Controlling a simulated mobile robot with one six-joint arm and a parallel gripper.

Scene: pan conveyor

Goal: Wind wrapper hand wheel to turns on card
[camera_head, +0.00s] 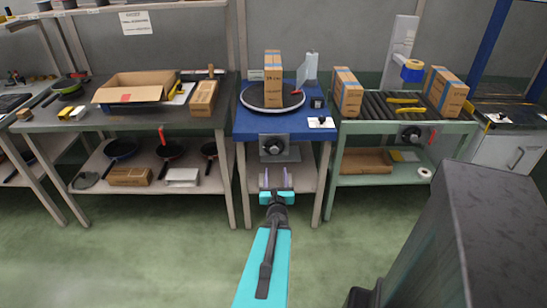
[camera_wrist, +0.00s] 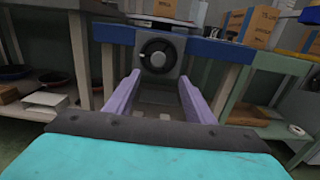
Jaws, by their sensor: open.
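The wrapper hand wheel (camera_head: 272,146) is a dark round wheel on a grey plate at the front of the blue table (camera_head: 245,125). In the wrist view the hand wheel (camera_wrist: 159,55) lies straight ahead, beyond the fingertips. My gripper (camera_head: 274,178) is open and empty, in front of and below the wheel, apart from it. Its two pale purple fingers also show in the wrist view (camera_wrist: 157,90). A small white card (camera_head: 321,122) lies at the table's front right; its writing is too small to read. A tall carton (camera_head: 273,66) stands on the round turntable (camera_head: 254,103).
A green roller conveyor (camera_head: 375,110) with cartons stands at right, with another wheel and red handle (camera_head: 412,136) on its front. A left bench (camera_head: 60,122) holds an open carton (camera_head: 135,95); pans lie below. Green floor ahead is clear.

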